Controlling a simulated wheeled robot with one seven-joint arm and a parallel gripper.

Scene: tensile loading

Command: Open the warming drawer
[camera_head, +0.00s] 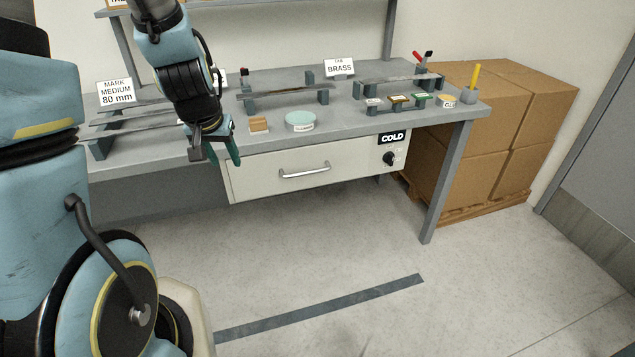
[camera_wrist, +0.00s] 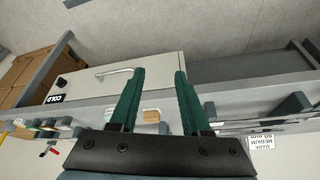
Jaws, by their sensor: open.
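The warming drawer (camera_head: 255,175) is a cream-white front under the grey bench top, and it looks shut. Its silver bar handle (camera_head: 304,171) runs across the middle of the front. A black knob (camera_head: 389,159) sits at its right, below a black COLD label (camera_head: 392,138). My gripper (camera_head: 222,160) is open and empty, pointing down in front of the bench edge near the drawer's left end, left of the handle. In the wrist view the two green fingers (camera_wrist: 154,88) stand apart, with the drawer front (camera_wrist: 85,78) and handle (camera_wrist: 115,72) beyond the left finger.
The grey bench (camera_head: 345,122) holds a teal round pad (camera_head: 300,119), a wooden block (camera_head: 259,125), metal bars on stands, and a MARK MEDIUM sign (camera_head: 117,92). Cardboard boxes (camera_head: 510,120) stand at the right, close to the bench leg (camera_head: 446,180). The floor before the drawer is clear, with a dark strip (camera_head: 330,307).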

